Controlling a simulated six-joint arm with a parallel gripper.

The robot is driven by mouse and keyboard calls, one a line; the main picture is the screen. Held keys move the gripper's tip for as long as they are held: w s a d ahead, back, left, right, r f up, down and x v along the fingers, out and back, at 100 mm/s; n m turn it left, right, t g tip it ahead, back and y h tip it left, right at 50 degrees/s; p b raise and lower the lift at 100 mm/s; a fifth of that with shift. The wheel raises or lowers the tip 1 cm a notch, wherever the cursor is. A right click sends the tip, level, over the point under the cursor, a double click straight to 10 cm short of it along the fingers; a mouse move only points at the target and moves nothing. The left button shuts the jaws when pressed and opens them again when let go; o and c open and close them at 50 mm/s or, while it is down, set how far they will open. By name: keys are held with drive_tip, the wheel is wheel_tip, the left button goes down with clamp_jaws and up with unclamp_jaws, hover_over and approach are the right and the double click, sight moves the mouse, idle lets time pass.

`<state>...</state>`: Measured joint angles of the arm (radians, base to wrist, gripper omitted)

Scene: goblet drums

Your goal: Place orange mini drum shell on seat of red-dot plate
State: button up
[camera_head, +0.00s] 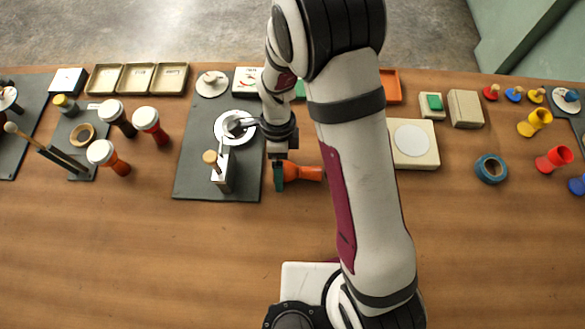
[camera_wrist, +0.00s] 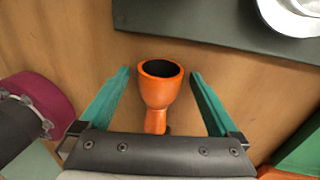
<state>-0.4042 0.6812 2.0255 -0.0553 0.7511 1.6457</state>
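The orange mini drum shell (camera_wrist: 161,91) lies between my gripper's teal fingers in the wrist view, with its dark open mouth facing away from the palm. My gripper (camera_wrist: 162,88) is open, with a gap on each side of the shell. In the head view, my gripper (camera_head: 279,176) is beside the orange shell (camera_head: 306,173), which my arm partly hides. A dark grey plate (camera_head: 190,180) lies to the left, bearing a white ring seat (camera_head: 221,119) and a small upright stand. I cannot make out a red dot on any plate.
Drums with white heads (camera_head: 146,119) stand at the left near a wooden ring (camera_head: 82,135). Tan trays (camera_head: 170,78) line the back. A white box with a round pad (camera_head: 411,142) and a blue tape roll (camera_head: 491,169) are at the right. The front table is clear.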

drive_tip(key=c, duration=1.4)
drive_tip(key=s+v, duration=0.2)
drive_tip(key=v, duration=0.6)
drive_tip(key=s+r+v, duration=0.1)
drive_tip(key=s+v, duration=0.1)
drive_tip(key=v, duration=0.7)
drive_tip(key=shift+c, duration=0.2)
drive_tip(key=w+d+r+n+g+y, duration=0.1)
drive_tip(key=w+r+n+y, duration=0.1)
drive_tip(key=w+y, duration=1.2)
drive_tip(key=a+f+y, duration=0.1)
drive_tip(key=a+f, duration=0.2)
drive_tip(key=s+a+f, duration=0.1)
drive_tip(key=a+f, duration=0.3)
drive_tip(key=s+a+f+y, duration=0.1)
drive_tip(key=a+f, duration=0.3)
drive_tip(key=shift+s+a+y, duration=0.2)
drive_tip(key=shift+y, duration=0.1)
